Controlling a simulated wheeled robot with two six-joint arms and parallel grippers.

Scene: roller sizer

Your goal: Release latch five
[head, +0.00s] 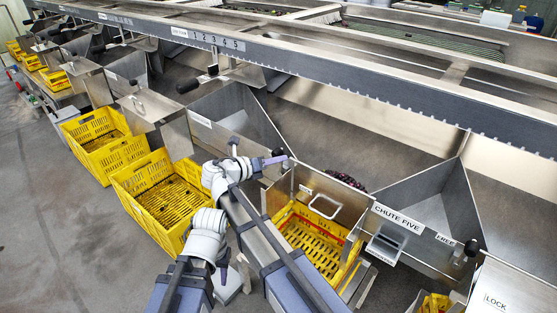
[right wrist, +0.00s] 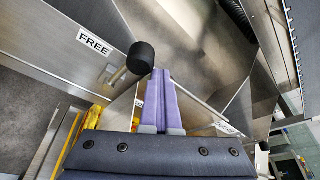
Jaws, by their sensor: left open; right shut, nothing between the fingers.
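My right gripper (head: 284,158) is shut and empty, beside another black knob (head: 278,152) at the upper left of chute five's flap (head: 320,198). In the right wrist view its purple fingers (right wrist: 160,76) are together, just right of a black knob (right wrist: 141,57) near a FREE label (right wrist: 95,41). I cannot tell whether they touch the knob. My left gripper (head: 232,272) is open and low, left of chute five's crate.
A yellow crate (head: 310,262) stands under chute five. Another yellow crate (head: 140,203) stands to its left, with several more beyond. A LOCK label (head: 495,302) is on the panel at bottom right. The long steel sizer rail (head: 350,85) runs across behind. Grey floor is clear at left.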

